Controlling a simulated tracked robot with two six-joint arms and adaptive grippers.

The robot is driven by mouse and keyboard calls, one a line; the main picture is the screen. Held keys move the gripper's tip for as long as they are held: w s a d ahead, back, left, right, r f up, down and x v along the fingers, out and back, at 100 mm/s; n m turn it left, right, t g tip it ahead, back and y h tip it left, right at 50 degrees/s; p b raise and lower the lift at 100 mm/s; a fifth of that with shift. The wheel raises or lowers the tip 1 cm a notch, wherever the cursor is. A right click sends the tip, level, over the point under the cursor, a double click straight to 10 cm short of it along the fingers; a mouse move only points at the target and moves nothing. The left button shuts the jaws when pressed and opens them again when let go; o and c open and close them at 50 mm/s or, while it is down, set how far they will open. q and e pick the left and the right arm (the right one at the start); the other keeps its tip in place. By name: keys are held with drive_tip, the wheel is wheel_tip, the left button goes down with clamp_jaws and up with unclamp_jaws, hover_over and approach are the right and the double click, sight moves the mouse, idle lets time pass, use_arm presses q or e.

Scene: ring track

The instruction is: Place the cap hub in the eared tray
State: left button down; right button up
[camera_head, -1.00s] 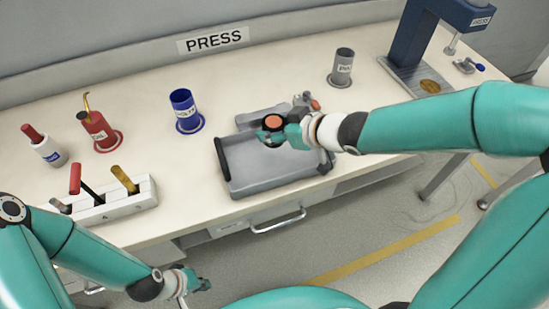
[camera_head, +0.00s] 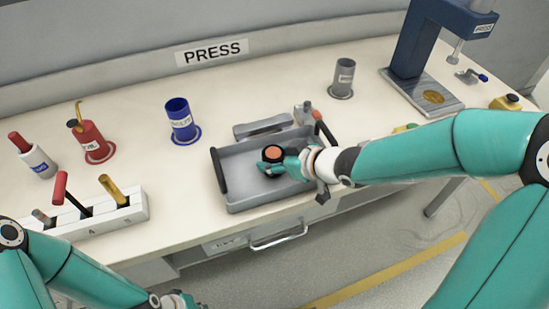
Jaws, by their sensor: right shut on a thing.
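The eared tray (camera_head: 232,194) is a grey open tray with dark handles at its two ends, on the bench near the front edge. The cap hub (camera_head: 273,153) is a round black piece with an orange top. My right gripper (camera_head: 285,164) is shut on the cap hub and holds it over the tray's inside; I cannot tell whether the hub touches the tray floor. The fingertips are partly hidden by the hub and the hand. My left gripper (camera_head: 181,301) is at the bottom edge, mostly cut off, below the bench front, away from the tray.
A grey block (camera_head: 263,125) and a small fixture (camera_head: 304,112) lie behind the tray. Blue (camera_head: 181,119), red (camera_head: 93,135) and grey (camera_head: 344,77) cylinders stand farther back. A tool rack (camera_head: 110,220) is at left, a blue press (camera_head: 425,50) at right.

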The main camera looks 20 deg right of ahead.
drive_tip(key=o, duration=1.4)
drive_tip(key=shift+r+p, duration=0.25)
drive_tip(key=shift+p, duration=0.05)
drive_tip(key=p+v, duration=0.4)
drive_tip(key=v, duration=0.7)
drive_tip(key=shift+s+d+r+p, duration=0.1)
drive_tip(key=shift+s+d+p, duration=0.1)
drive_tip(key=shift+s+p, duration=0.2)
